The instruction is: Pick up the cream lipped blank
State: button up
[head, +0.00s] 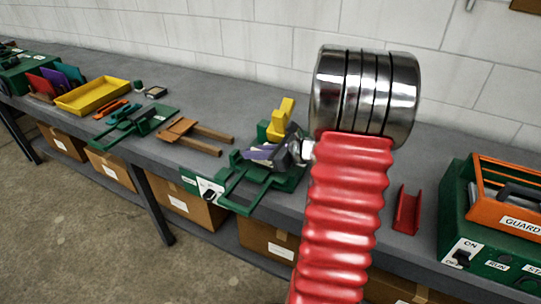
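I cannot make out a cream lipped blank in the head view. My red ribbed arm and its silver joint cover the middle of the picture and may hide things behind them. A dark grey part (293,150) with a silver knob shows just left of my arm, over a green fixture (240,196); it may be my gripper, but its fingers cannot be told apart. A pale purple piece (258,153) and a yellow piece (280,118) lie close beside it. Whether anything is held is not clear.
A red channel piece (407,212) lies on the grey bench right of my arm. Further right stands a green machine (480,262) with an orange guard (505,195). Leftward are a brown wooden piece (178,132), another green fixture (137,125) and a yellow tray (92,97). Boxes sit below.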

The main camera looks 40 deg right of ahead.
grip_shut()
jog(key=shift+r, duration=0.15)
jog(key=shift+r, duration=0.65)
notch_tip(320, 180, up, 2)
jog(key=shift+r, duration=0.1)
jog(key=s+d, duration=0.3)
jog(key=s, duration=0.5)
jog(key=s+d, duration=0.3)
jog(key=s, duration=0.6)
jog(key=m, duration=0.1)
send_near(253, 148)
jog(key=w+a, duration=0.3)
jog(key=w, duration=0.2)
jog(key=shift+a+h, duration=0.3)
jog(key=shift+h, duration=0.1)
jog(key=shift+w, duration=0.15)
